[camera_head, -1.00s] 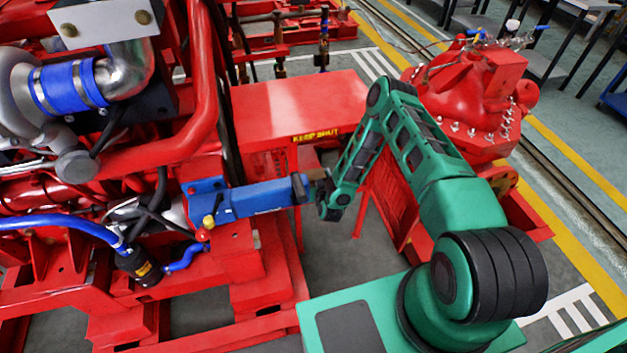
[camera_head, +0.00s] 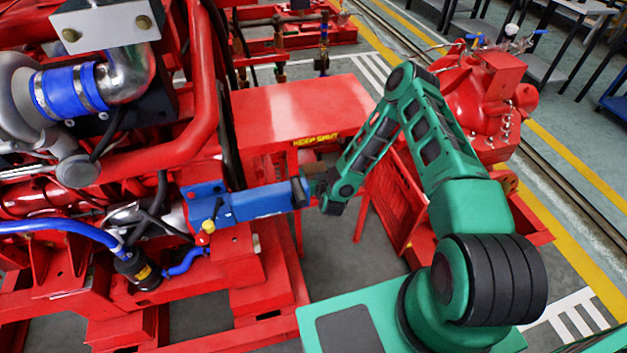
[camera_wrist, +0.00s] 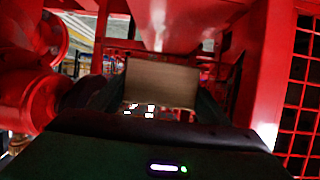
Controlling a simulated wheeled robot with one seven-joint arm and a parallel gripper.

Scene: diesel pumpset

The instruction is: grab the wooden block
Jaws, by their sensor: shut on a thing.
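The wooden block (camera_wrist: 162,83) is a plain tan-brown piece in the middle of the wrist view. It sits between the dark fingers of my gripper (camera_wrist: 155,97), which are shut on it. In the head view my gripper (camera_head: 315,182) is beside the dark end of a blue cylinder, below the front edge of a red box-like cover.
The blue cylinder (camera_head: 255,202) is close on the left of my gripper. The red cover (camera_head: 300,108) stands behind it, marked with a yellow label. A red mesh guard (camera_head: 396,200) is to the right. Wrist view shows red metal on both sides.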

